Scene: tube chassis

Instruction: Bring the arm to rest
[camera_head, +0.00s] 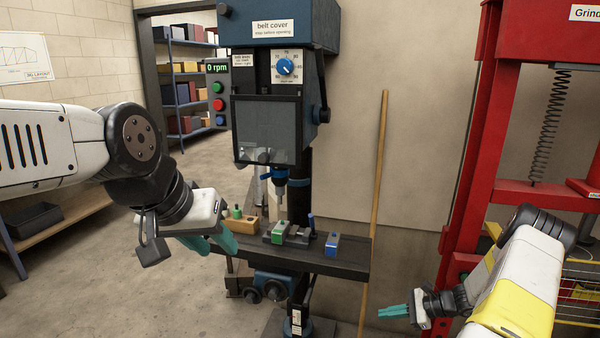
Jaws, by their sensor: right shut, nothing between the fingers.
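My left arm comes in from the left, and its gripper (218,249) with teal fingers points down in front of the left end of the drill press table (345,262). Its two fingers stand apart, with nothing seen between them. My right arm comes in from the lower right, with a yellow and white link. Its gripper (382,312) points left, low and to the right of the drill press table, with its teal fingers shut and empty.
The blue drill press (275,30) reads 0 rpm and has a clear guard (268,130). A vise (290,235) and small blocks stand on its table. A wooden pole (376,190) leans on the wall. A red press frame (475,130) stands right. Shelves are behind left.

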